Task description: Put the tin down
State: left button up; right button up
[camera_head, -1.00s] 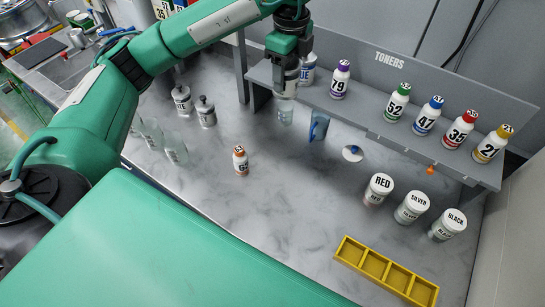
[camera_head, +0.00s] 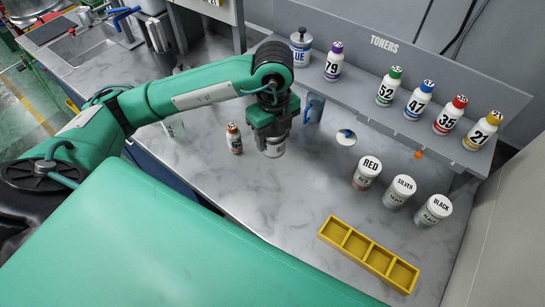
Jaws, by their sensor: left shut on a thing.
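My left gripper (camera_head: 273,135) comes in from the left and is shut on a pale tin (camera_head: 274,149) over the middle of the counter. The gripper hides the upper part of the tin, and I cannot read its label. The tin looks roughly upright; I cannot tell whether its base touches the counter (camera_head: 265,190). A tin with a partly hidden label ending in "UE" (camera_head: 301,47) stands on the shelf's left end. My right gripper is not in view.
A small orange-capped bottle (camera_head: 234,138) stands just left of the held tin. A yellow divided tray (camera_head: 345,241) lies at the front right. Several toner bottles stand on the grey shelf (camera_head: 362,95). The counter between the gripper and tray is clear.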

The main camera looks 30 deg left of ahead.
pick_arm(q)
notch_tip(320, 180, down, 11)
jog(key=shift+f+p, duration=0.2)
jog(key=shift+p, duration=0.85)
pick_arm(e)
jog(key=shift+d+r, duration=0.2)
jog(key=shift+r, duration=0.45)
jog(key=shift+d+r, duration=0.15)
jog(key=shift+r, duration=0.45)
pick_arm(q)
jog(key=shift+f, duration=0.1)
jog(key=o, duration=1.2)
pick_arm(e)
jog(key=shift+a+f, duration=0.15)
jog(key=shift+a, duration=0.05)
